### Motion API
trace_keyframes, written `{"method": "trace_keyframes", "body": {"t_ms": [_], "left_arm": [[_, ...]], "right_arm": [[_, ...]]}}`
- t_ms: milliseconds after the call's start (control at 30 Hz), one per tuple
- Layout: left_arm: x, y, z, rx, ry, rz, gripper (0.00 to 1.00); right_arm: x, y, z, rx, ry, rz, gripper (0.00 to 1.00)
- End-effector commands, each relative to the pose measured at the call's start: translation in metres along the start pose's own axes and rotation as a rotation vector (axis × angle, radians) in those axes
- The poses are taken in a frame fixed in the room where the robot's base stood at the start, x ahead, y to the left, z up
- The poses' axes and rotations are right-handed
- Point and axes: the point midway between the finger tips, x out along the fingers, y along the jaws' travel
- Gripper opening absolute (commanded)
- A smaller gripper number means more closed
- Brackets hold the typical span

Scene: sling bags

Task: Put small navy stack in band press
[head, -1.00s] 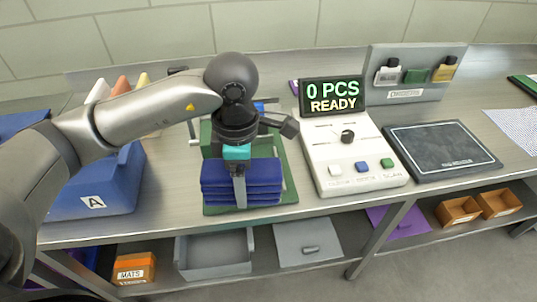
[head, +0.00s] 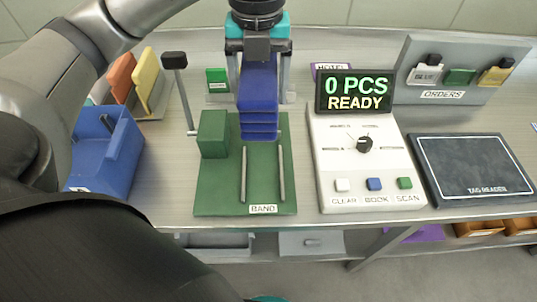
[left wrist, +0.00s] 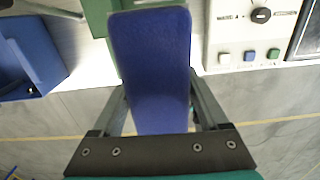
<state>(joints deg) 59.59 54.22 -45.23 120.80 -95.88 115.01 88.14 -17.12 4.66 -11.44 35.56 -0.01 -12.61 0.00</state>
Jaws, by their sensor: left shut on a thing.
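My left gripper (head: 259,62) is shut on the small navy stack (head: 258,98), several folded navy layers with their edges facing me. A grey finger lies along each side. The stack is over the back part of the band press (head: 215,195), a green base with two upright-looking metal rods (head: 244,174), a green block (head: 213,134) and a black-knobbed lever (head: 174,60). I cannot tell whether the stack touches the base. In the left wrist view the navy stack (left wrist: 152,70) fills the space between the fingers (left wrist: 160,112). My right gripper is not in view.
The counter console (head: 365,180) with a display reading 0 PCS READY (head: 353,91) stands right of the press. The tag reader (head: 475,170) is further right. A blue bin (head: 100,155) is at the left. Bare bench lies between bin and press.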

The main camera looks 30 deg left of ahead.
Motion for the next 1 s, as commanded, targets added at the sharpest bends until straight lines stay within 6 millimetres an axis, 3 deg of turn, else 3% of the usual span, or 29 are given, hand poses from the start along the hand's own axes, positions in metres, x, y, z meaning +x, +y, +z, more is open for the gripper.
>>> {"method": "trace_keyframes", "body": {"t_ms": [167, 700, 1000], "left_arm": [[0.015, 0.0, 0.0, -0.033, 0.003, 0.001, 0.05], [0.14, 0.001, -0.001, -0.032, 0.003, 0.003, 0.05], [0.164, 0.001, 0.0, -0.031, 0.001, 0.0, 0.05]], "right_arm": [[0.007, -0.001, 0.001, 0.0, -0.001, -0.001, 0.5], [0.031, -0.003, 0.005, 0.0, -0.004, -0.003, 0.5], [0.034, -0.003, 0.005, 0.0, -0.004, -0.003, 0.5]]}}
